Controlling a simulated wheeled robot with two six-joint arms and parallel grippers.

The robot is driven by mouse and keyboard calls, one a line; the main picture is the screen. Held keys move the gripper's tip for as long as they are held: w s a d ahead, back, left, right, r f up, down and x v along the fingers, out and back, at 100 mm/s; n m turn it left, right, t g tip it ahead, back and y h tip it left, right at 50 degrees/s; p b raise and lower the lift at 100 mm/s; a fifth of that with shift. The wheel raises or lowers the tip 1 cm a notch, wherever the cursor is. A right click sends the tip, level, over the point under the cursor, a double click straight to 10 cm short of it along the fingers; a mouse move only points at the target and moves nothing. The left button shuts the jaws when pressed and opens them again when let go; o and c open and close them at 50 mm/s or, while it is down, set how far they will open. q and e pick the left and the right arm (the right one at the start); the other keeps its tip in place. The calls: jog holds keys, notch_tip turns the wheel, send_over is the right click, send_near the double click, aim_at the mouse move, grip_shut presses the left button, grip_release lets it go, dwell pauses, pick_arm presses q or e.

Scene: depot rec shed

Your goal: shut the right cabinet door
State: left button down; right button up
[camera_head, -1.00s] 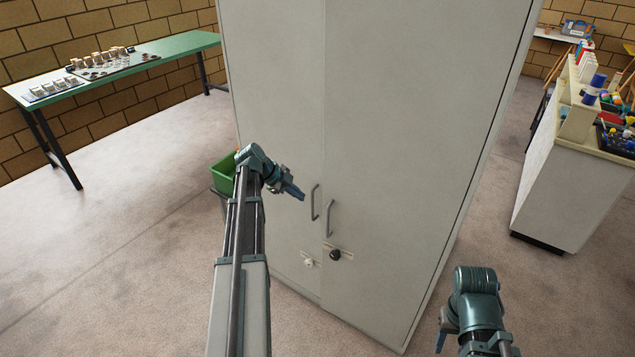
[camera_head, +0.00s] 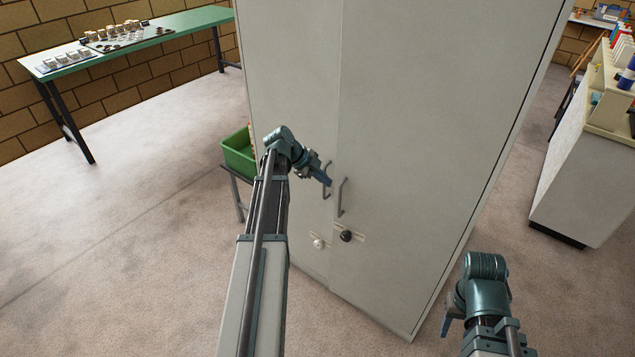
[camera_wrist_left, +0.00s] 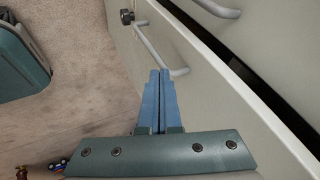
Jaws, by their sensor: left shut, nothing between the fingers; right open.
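A tall grey cabinet has two doors. The right cabinet door (camera_head: 430,130) has a bar handle (camera_head: 342,197) and a black knob (camera_head: 346,236). The left door (camera_head: 290,90) has its own handle (camera_head: 326,186) and a white knob (camera_head: 318,243). In the left wrist view, a dark gap (camera_wrist_left: 262,80) runs beside the pale edge of the panel with the black knob (camera_wrist_left: 127,16), so that door looks slightly ajar. My left gripper (camera_head: 328,181) is shut and empty by the handles; contact is unclear. My right gripper (camera_head: 446,326) is open, low at right, apart from the cabinet.
A green tub (camera_head: 238,153) on a small stand is left of the cabinet, close to my left arm. A green table (camera_head: 185,24) with game pieces stands at the back left. A pale counter (camera_head: 580,185) stands at right. Floor is open between counter and cabinet.

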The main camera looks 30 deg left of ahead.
pick_arm(q)
jog(key=shift+w+d+f, duration=0.1)
jog(key=shift+w+f, duration=0.15)
jog(key=shift+w, duration=0.6)
jog(key=shift+w+d+f, duration=0.15)
jog(key=shift+w+f, duration=0.15)
jog(key=shift+w, duration=0.5)
jog(key=shift+w+d+f, duration=0.1)
jog(key=shift+w+f, duration=0.15)
jog(key=shift+w, duration=0.6)
pick_arm(e)
jog(key=shift+f, duration=0.8)
